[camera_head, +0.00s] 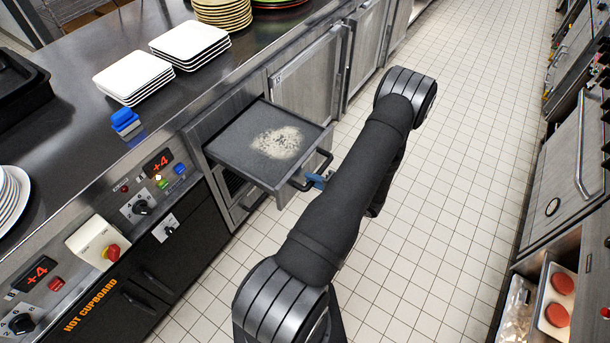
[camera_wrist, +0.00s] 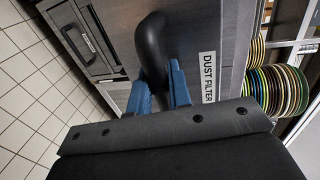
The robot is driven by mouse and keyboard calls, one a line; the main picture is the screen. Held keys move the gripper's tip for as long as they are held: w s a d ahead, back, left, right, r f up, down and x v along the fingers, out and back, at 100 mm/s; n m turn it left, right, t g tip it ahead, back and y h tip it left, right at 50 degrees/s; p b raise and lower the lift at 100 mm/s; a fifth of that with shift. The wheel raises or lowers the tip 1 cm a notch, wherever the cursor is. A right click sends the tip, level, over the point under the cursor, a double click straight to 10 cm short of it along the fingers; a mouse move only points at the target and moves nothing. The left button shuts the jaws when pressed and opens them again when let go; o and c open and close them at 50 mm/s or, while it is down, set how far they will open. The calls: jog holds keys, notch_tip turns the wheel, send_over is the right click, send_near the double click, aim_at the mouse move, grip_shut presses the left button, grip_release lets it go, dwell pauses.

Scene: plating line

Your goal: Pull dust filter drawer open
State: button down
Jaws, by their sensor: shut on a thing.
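The dust filter drawer (camera_head: 240,148) stands pulled out from the counter front in the head view, with a pale patch of dust (camera_head: 279,142) on its dark top. Its black bar handle (camera_head: 318,165) is on the front face. My gripper (camera_head: 315,181) is at the handle, mostly hidden by my arm. In the wrist view my gripper (camera_wrist: 162,85) has its blue fingers shut on the curved black handle (camera_wrist: 150,45). A white label (camera_wrist: 208,77) reading DUST FILTER is on the drawer front beside the fingers.
Stacked white plates (camera_head: 190,42) and a blue-topped item (camera_head: 124,121) are on the counter above. A control panel (camera_head: 140,207) with knobs and displays is left of the drawer. Tiled floor (camera_head: 440,190) in front is clear. Another unit (camera_head: 565,180) lines the right side.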

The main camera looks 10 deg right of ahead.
jog(key=shift+s+d, duration=0.1)
jog(key=c, duration=1.4)
grip_release()
jog(key=shift+d, duration=0.1)
jog(key=v, duration=1.7)
jog(key=shift+s+d, duration=0.1)
jog(key=shift+s, duration=0.1)
jog(key=shift+w, duration=0.1)
jog(key=x, duration=1.7)
jog(key=shift+w+a, duration=0.15)
jog(key=shift+a, duration=0.1)
jog(key=shift+d, duration=0.1)
jog(key=v, duration=1.7)
